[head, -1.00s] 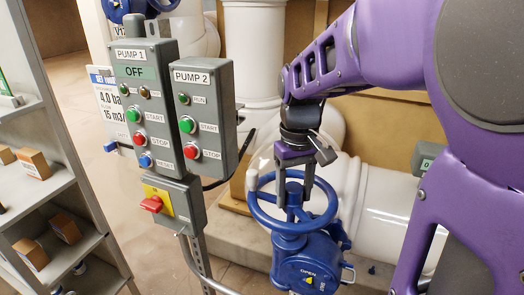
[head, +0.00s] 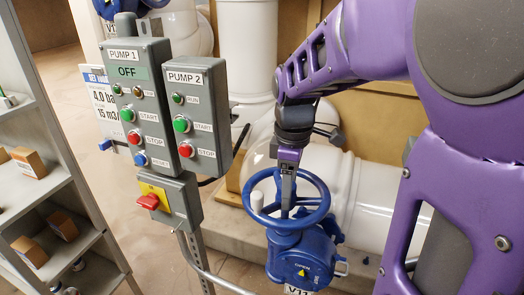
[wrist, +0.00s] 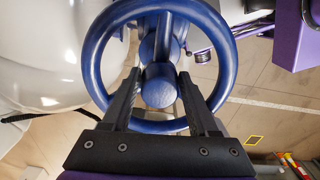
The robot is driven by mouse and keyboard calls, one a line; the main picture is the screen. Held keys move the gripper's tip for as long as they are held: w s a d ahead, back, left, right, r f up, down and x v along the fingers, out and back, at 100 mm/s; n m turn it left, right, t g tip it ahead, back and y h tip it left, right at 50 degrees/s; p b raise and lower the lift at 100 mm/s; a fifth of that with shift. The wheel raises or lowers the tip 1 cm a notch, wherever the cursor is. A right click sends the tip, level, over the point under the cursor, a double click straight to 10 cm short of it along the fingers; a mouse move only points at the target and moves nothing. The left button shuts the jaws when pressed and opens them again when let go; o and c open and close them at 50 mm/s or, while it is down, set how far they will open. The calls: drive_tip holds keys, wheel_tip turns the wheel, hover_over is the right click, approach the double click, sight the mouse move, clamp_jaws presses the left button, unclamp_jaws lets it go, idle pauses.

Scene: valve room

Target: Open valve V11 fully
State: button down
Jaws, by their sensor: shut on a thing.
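The blue valve handwheel (head: 316,222) sits on a blue valve body (head: 300,262) with a yellow triangle on its front. A label under it, cut by the lower edge, reads V11 (head: 298,291). My gripper (head: 286,212) reaches down from above into the wheel. In the wrist view, its two dark fingers (wrist: 160,76) stand inside the rim, one on either side of the round blue hub part (wrist: 160,88), shut on the wheel's middle. The exact finger contact is partly hidden. The wheel rim (wrist: 92,60) also shows in the wrist view.
A grey PUMP 1 box (head: 133,75) showing OFF and a PUMP 2 box (head: 195,110) stand left of the valve, with a red switch (head: 148,201) below. Large white pipes (head: 375,195) run behind the wheel. A shelf (head: 40,190) with small boxes stands far left.

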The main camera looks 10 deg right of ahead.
drive_tip(key=n, duration=0.5)
drive_tip(key=shift+w+a+r, duration=0.25)
drive_tip(key=shift+w+a, duration=0.05)
drive_tip(key=shift+a, duration=0.05)
drive_tip(key=shift+s+n, duration=0.1)
drive_tip(key=shift+n, duration=1.1)
drive_tip(key=shift+f, duration=0.1)
drive_tip(key=shift+s, duration=0.1)
drive_tip(key=shift+c, duration=1.2)
unclamp_jaws()
drive_tip(key=shift+s+f, duration=0.1)
drive_tip(key=shift+f, duration=0.05)
wheel_tip(320, 180, up, 5)
drive_tip(key=shift+r, duration=0.2)
drive_tip(key=shift+d+r, duration=0.1)
drive_tip(key=shift+r, duration=0.5)
drive_tip(key=shift+r, duration=0.15)
